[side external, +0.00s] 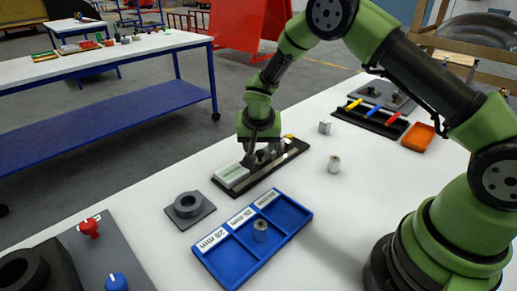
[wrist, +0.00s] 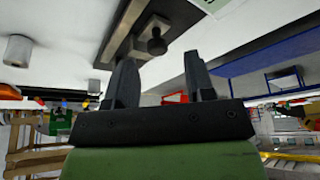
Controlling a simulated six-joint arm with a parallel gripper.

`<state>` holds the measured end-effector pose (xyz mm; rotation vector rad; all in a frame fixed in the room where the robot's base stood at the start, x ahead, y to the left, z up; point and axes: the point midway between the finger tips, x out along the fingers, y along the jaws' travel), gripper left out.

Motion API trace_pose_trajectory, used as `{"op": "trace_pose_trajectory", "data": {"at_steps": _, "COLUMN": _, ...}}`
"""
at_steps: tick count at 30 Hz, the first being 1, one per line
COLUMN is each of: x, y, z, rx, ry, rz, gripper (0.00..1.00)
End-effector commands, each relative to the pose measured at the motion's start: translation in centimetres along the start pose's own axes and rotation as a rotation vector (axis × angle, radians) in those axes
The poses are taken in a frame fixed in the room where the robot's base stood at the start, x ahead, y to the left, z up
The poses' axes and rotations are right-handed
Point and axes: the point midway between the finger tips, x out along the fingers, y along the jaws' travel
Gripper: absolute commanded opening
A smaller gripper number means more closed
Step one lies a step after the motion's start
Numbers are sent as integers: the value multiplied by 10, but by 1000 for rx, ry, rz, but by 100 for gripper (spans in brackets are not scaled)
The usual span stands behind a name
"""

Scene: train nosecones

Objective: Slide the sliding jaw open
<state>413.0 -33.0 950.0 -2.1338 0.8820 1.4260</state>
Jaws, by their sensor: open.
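A measuring fixture with a dark base (side external: 285,160) lies on the white table, with a pale label block (side external: 232,174) at its near left end. My gripper (side external: 262,153) is low over its middle and hides much of it, so the sliding jaw is hard to make out from the side. In the wrist view a dark round knob (wrist: 157,44), seemingly on the sliding jaw, stands on the metal part of the fixture (wrist: 120,38). My gripper's fingers (wrist: 162,72) are apart with nothing between them; the knob shows just beyond the fingertips, and I cannot tell whether they touch it.
A blue tray (side external: 226,262) with labelled compartments is in front, with a metal nosecone (side external: 261,230) in the middle one. Two more nosecones, one farther (side external: 324,127) and one nearer (side external: 334,164), stand right. A grey ring on a plate (side external: 188,205) is left. An orange tray (side external: 415,138) is back right.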

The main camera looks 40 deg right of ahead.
Motion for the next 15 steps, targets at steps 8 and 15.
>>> {"op": "trace_pose_trajectory", "data": {"at_steps": 8, "x": -53, "y": -1, "z": 0, "rx": -1, "ry": 3, "rz": -5, "gripper": 49}}
{"op": "trace_pose_trajectory", "data": {"at_steps": 15, "x": -68, "y": -1, "z": 1, "rx": 0, "ry": 0, "rz": -2, "gripper": 49}}
